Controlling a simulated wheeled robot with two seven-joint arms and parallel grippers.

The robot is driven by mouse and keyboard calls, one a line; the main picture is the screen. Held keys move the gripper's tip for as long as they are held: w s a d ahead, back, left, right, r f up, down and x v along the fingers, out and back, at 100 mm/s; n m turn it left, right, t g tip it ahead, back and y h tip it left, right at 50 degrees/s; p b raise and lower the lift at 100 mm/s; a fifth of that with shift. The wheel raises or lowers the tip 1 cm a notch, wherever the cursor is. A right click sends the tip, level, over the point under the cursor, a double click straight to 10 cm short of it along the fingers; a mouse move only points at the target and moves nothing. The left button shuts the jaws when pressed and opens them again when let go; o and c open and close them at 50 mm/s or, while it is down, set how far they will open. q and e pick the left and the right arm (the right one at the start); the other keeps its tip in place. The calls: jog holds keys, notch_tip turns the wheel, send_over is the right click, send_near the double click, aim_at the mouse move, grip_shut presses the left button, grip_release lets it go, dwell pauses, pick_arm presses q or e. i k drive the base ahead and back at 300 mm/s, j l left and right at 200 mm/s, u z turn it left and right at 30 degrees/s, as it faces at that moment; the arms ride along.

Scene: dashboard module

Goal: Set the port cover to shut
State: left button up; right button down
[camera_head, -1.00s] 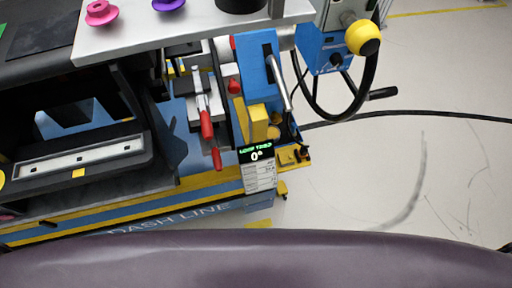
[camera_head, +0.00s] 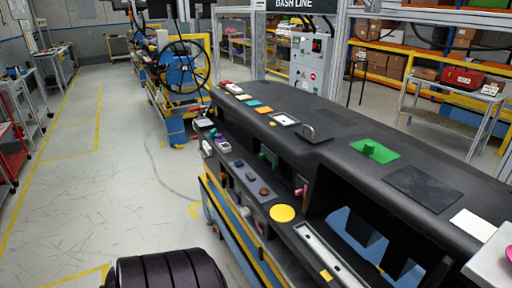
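The dashboard module (camera_head: 345,150) runs from the middle of the head view to the lower right. I cannot tell for sure which part of it is the port cover. A dark square piece with a thin raised loop (camera_head: 307,131) is on its top. A green plate (camera_head: 373,151) with a green knob lies further right, beside a flat black panel (camera_head: 422,188). A yellow disc (camera_head: 282,213) is on the front face. Neither of my grippers is in view.
A pink knob (camera_head: 302,190) and small switches are on the front face. A grey control cabinet (camera_head: 309,62) stands behind the dashboard. A metal cart (camera_head: 450,105) with a red case is at the back right. The floor on the left (camera_head: 100,200) is mostly clear.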

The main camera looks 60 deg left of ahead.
aim_at(220, 139)
jog(key=u, duration=1.7)
